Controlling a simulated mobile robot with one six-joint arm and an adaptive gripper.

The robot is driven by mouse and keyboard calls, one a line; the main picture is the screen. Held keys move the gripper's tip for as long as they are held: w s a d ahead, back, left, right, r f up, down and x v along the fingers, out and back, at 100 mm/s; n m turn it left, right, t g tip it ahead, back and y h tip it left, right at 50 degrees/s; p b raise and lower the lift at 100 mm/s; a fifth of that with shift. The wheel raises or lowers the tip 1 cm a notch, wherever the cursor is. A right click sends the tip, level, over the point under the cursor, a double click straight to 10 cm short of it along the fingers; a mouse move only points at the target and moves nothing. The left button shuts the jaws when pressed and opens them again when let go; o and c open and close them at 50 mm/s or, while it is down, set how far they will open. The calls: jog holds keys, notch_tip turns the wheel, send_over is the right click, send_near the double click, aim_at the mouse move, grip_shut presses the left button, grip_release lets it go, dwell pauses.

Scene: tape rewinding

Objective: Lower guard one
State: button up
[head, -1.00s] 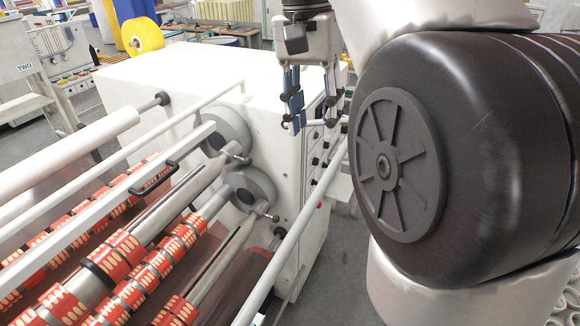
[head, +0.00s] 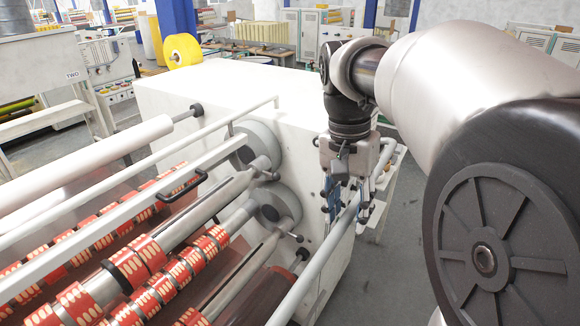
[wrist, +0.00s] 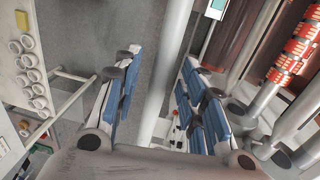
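A long pale grey round bar (head: 318,260) slopes along the near right side of the white tape machine (head: 225,92). It looks like the guard rail, though no label shows on it. My gripper (head: 347,212) points down at the bar's far end, with its blue-padded fingers on either side of it. In the wrist view the fingers of my gripper (wrist: 160,68) are apart, and the bar (wrist: 170,50) runs between them. A gap shows beside the left finger; I cannot tell whether the right finger touches the bar.
Spindles with red-and-white tape rolls (head: 140,262) and a rail with a black handle (head: 183,186) lie left of the bar. A yellow roll (head: 181,50) is on the machine's far side. Grey floor (head: 385,255) is open right of the machine.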

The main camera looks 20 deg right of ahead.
jog(key=shift+w, duration=0.1)
grip_shut()
dwell(0.3)
dwell(0.4)
